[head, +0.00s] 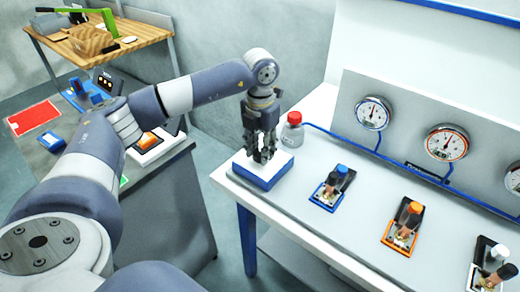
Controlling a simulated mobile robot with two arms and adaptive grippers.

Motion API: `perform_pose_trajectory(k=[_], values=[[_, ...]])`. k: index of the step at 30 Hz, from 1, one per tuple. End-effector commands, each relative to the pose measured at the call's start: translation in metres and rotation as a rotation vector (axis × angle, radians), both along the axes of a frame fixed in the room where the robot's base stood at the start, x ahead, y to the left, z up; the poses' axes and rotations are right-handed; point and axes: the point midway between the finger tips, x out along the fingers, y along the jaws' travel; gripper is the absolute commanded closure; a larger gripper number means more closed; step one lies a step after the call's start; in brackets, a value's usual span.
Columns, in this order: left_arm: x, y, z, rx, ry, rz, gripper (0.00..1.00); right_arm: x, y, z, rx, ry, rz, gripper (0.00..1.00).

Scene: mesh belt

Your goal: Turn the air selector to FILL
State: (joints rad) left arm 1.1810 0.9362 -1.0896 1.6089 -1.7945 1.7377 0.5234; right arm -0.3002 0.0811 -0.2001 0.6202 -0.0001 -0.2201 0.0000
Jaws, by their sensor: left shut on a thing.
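A blue box with a white top (279,168) stands at the near left corner of the grey bench; it appears to be the air selector. My left gripper (261,156) points down over its top, with the fingers closed on a small part there. The fingers mostly hide that part, and no FILL mark or pointer direction can be read. My right gripper is not in view.
A red-capped bottle (292,132) stands just behind the box. Blue (332,186), orange (404,223) and black-and-white (489,268) fixtures sit along the bench (300,225). Gauges (372,113) line the back panel. A side table with a red mat (32,117) is left.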

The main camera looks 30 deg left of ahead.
Motion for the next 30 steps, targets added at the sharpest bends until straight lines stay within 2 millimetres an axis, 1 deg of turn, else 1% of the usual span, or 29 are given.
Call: perform_pose_trajectory(k=[14, 15, 17, 26, 30], values=[[0.0011, 0.0002, 0.0013, 0.0, -0.004, 0.014, 0.9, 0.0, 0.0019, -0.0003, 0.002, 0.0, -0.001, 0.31], [0.0011, 0.0002, 0.0013, 0.0, -0.004, 0.014, 0.6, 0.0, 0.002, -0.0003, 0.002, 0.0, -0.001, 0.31], [0.001, 0.0002, 0.0012, 0.0, -0.004, 0.014, 0.46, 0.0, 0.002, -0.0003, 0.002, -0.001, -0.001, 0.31], [0.0004, 0.0003, 0.0006, 0.0, -0.002, 0.013, 0.45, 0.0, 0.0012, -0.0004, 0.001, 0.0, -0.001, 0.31], [0.001, 0.0001, 0.0078, 0.0, -0.004, 0.013, 0.45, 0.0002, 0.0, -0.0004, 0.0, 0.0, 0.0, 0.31]])
